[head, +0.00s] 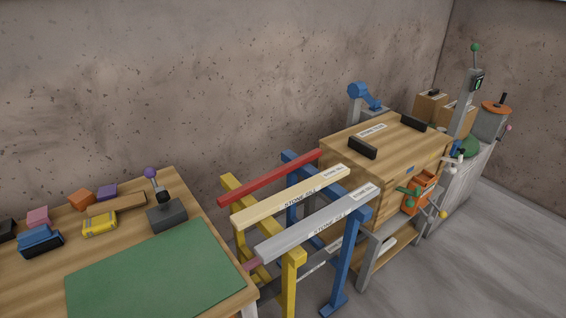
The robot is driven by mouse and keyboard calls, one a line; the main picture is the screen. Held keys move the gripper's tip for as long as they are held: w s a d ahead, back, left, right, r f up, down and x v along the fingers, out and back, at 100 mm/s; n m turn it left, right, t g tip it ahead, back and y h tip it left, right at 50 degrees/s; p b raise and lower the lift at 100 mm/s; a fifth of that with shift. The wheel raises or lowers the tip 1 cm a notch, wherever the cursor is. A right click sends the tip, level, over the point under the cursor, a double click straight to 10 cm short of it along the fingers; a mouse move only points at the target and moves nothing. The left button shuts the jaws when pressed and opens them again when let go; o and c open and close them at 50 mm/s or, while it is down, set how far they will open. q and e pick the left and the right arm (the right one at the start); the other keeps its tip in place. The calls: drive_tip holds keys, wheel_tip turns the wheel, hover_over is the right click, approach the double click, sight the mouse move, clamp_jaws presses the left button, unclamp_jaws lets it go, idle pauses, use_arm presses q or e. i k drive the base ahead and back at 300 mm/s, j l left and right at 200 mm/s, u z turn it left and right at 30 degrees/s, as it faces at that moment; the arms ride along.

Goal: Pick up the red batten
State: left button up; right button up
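The red batten (268,178) lies at the back of a rack, across its yellow trestle (290,262) and blue trestle (345,258). It is the farthest of the long pieces on top and runs from lower left to upper right. A cream batten (290,200) lies in front of it, and a grey batten (315,225) lies nearest. The right end of the red batten comes close to the wooden chest; I cannot tell whether they touch. Neither of my grippers is in view.
A wooden table (30,275) with a green mat (155,275) and several small blocks stands at the left. A wooden chest (345,150) with black handles stands right of the rack. Bare floor (480,255) lies at the right. A wall (200,80) rises behind.

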sight(224, 200)
drive_tip(key=i+l, duration=0.2)
drive_tip(key=i+l+u, duration=0.15)
drive_tip(key=l, duration=0.25)
drive_tip(key=i+l, duration=0.2)
drive_tip(key=l, duration=0.15)
drive_tip(key=i+l+u, duration=0.2)
drive_tip(key=i+l, duration=0.15)
drive_tip(key=l, duration=0.3)
drive_tip(key=i+l, duration=0.15)
drive_tip(key=l, duration=0.25)
drive_tip(key=j+u, duration=0.05)
